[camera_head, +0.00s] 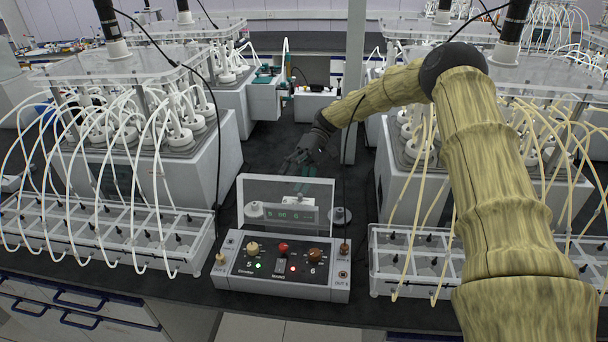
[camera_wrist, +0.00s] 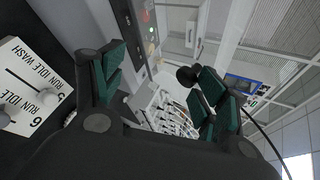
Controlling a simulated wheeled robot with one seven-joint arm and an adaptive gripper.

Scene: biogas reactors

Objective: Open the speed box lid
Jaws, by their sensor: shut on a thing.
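The speed box (camera_head: 282,268) stands at the front middle of the bench in the head view, with knobs and small lights on its sloped front panel. Its clear lid (camera_head: 262,190) stands raised, roughly upright, behind the panel, and a green display shows through it. My gripper (camera_head: 303,172) comes from behind and above and is at the lid's top edge, shut on it with its fingers held apart. In the wrist view my gripper's green-padded fingers (camera_wrist: 160,82) stand apart. The see-through lid is hard to make out between them, and part of the panel shows beyond.
White reactor units stand left (camera_head: 150,140) and right (camera_head: 400,180). Tube racks flank the box at left (camera_head: 95,240) and right (camera_head: 420,262). A white labelled plate (camera_wrist: 30,85) is close to the fingers in the wrist view.

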